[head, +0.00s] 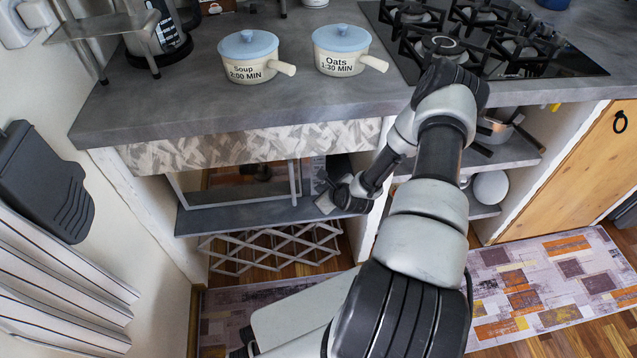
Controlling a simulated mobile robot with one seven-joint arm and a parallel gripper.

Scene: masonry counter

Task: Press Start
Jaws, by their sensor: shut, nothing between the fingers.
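A microwave (235,178) with a dark reflective door and a pale handle frame sits on the shelf below the counter. Its narrow control panel (314,168) is at its right edge, partly covered by my arm's end. No Start button can be made out at this size. My gripper (322,188) is small and dark against the panel. It is shut and empty, close in front of the panel's lower part; I cannot tell whether it touches.
Two cream pots with blue lids, labelled Soup 2:00 MIN (249,58) and Oats 1:30 MIN (342,50), stand on the grey counter (150,110). A gas hob (570,68) is at the right. A lattice rack (270,248) is under the microwave shelf. A patterned rug (550,285) covers the floor.

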